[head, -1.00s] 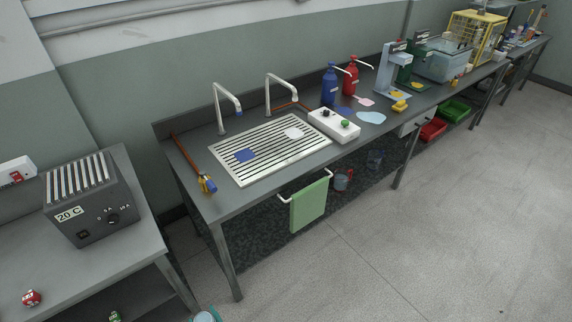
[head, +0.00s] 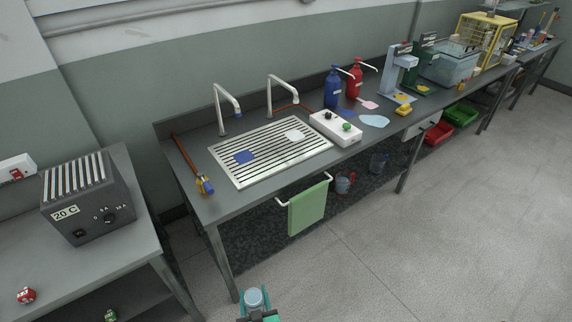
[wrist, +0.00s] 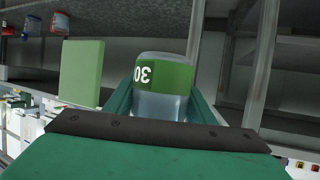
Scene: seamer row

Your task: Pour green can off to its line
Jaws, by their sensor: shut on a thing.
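My gripper (head: 258,312) is at the bottom edge of the head view, in front of the bench and below its top. It is shut on the green can (wrist: 163,85), which fills the middle of the wrist view between my two teal fingers. The can has a green band with a white "30" that reads turned over in that view, and clear or pale ends. In the head view only its pale grey end (head: 254,298) shows well. Its contents and any line cannot be made out. The slatted drain grid (head: 270,152) lies on the bench, under two white taps.
A green towel (head: 307,208) hangs on a rail at the bench's front. A white control box (head: 335,128), blue bottle (head: 332,93) and red bottle (head: 355,82) stand right of the grid. A grey "20 C" box (head: 88,205) stands on the left table. The floor at right is clear.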

